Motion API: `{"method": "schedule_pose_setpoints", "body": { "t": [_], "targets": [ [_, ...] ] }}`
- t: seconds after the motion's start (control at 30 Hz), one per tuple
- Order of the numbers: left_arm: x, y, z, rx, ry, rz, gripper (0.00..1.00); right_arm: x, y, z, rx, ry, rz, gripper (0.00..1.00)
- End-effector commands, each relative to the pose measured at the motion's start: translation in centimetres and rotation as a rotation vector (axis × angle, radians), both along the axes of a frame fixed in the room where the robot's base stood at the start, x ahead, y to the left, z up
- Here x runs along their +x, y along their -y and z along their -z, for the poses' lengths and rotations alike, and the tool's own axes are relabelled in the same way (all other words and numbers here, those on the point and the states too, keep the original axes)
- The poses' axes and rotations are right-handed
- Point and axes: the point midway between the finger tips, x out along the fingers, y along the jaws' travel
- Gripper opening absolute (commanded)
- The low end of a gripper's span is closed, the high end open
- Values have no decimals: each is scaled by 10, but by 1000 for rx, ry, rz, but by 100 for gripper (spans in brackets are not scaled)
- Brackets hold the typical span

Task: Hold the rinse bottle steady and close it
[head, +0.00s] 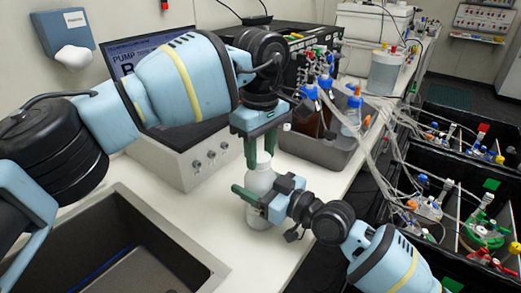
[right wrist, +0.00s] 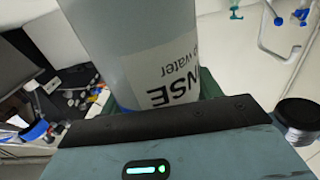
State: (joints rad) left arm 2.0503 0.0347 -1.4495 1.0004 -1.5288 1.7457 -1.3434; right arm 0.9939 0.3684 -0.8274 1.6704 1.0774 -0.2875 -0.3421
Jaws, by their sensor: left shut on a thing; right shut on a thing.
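The rinse bottle (head: 261,181) is a white bottle standing upright on the white counter (head: 307,178). In the right wrist view its pale body (right wrist: 145,40) and label, with letters reading "NSE" and "water", fill the middle. My right gripper (head: 262,197) is shut around the bottle's body from the right. My left gripper (head: 260,153) points down over the bottle's top, its green fingers shut at the neck and cap. The fingers hide most of the cap, so I cannot tell how it sits on the neck.
A dark sink (head: 150,215) lies at the front left. A pump box (head: 200,158) with knobs stands behind the left arm. A grey tray (head: 318,157) with bottles and tubing is behind right. Black bins (head: 410,165) with tubed vessels line the right side.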

Motion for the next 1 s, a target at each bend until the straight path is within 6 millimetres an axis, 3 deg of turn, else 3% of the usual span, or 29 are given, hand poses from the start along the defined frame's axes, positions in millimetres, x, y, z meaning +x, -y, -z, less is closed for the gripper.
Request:
{"method": "schedule_pose_setpoints", "body": {
  "t": [0.07,0.1,0.3,0.67,0.77,1.0],
  "targets": [
    [0,0,0,0,0,-3,10,0,0,0,0,0,0,0],
    [0,0,0,0,0,-3,38,0,0,0,0,0,0,0],
    [0,0,0,0,0,-5,63,0,0,0,0,0,0,0],
    [0,0,-6,-1,1,-6,63,0,0,0,0,0,0,0],
    [0,0,-18,-1,2,-6,63,0,0,0,0,0,0,0],
    [0,1,-66,-1,3,-6,63,0,0,0,-1,-1,0,0]
  ]
}}
